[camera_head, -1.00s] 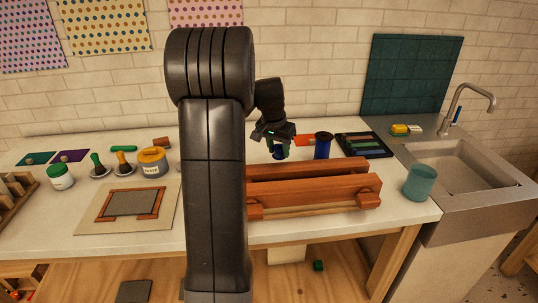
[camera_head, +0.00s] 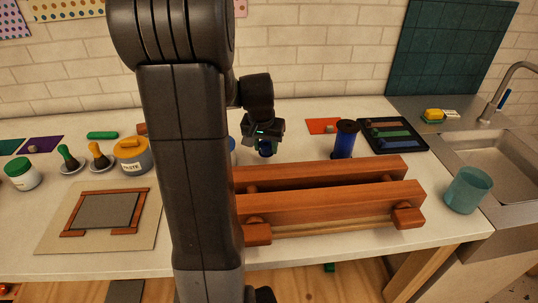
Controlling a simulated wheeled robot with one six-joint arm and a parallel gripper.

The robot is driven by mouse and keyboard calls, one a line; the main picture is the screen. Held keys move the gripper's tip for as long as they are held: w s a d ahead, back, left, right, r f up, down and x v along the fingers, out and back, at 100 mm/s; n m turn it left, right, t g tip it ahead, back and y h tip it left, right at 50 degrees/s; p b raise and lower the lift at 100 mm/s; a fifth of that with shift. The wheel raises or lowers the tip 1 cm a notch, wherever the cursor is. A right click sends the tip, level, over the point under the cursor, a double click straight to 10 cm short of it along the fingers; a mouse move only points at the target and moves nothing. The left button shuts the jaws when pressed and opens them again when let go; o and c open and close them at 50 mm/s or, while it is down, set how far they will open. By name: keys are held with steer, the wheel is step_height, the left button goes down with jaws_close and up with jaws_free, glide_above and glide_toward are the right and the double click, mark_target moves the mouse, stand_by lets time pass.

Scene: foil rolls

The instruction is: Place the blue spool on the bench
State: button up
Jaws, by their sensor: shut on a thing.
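My gripper (camera_head: 264,132) is behind the long wooden press, over the back of the white bench (camera_head: 300,150). It is shut on a small dark blue spool (camera_head: 266,149), mostly covered by the fingers. I cannot tell whether this spool touches the bench. A second, taller blue spool (camera_head: 344,144) with dark ends stands upright on the bench to the right, apart from my gripper. A bit of another blue thing (camera_head: 232,146) shows at the edge of my arm, mostly hidden.
The wooden press (camera_head: 330,203) fills the bench front. A dark tray (camera_head: 392,135) with coloured bars and an orange card (camera_head: 322,126) lie at the back right. A teal cup (camera_head: 467,190) stands near the sink. A paste jar (camera_head: 132,155) stands left of my arm.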

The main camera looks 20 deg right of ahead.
mark_target(266, 153)
steer(key=shift+f, duration=1.95)
steer(key=shift+f, duration=0.2)
steer(key=o, duration=1)
steer(key=shift+c, duration=0.2)
steer(key=shift+r, duration=0.5)
steer(key=v, duration=1.1)
steer(key=shift+s+r, duration=0.15)
steer(key=shift+r, duration=0.05)
steer(key=shift+a, duration=0.1)
